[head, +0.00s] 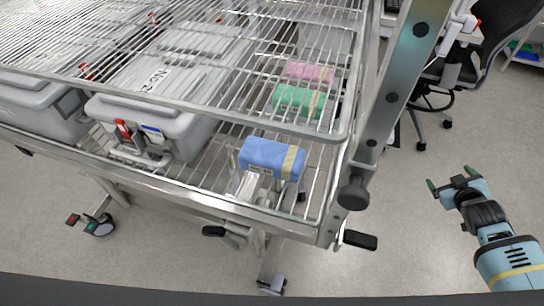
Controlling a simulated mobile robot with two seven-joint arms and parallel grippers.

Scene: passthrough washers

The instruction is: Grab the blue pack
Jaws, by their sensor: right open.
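The blue pack (268,157) is a soft-looking wrapped bundle with a beige strip of tape and a small label. It lies on the lower wire shelf (215,185) of a metal rack, at the front near the right corner post. My right gripper (451,184) is at the right of the head view, over open floor, to the right of the rack and apart from the pack. Its jaws are open and empty. My left gripper is not in view.
A green pack (298,101) and a pink pack (309,72) lie behind the blue one, under the upper wire shelf (250,65). Grey lidded bins (165,85) stand to the left. The rack's post (392,95) and black knob (353,193) stand between gripper and pack.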

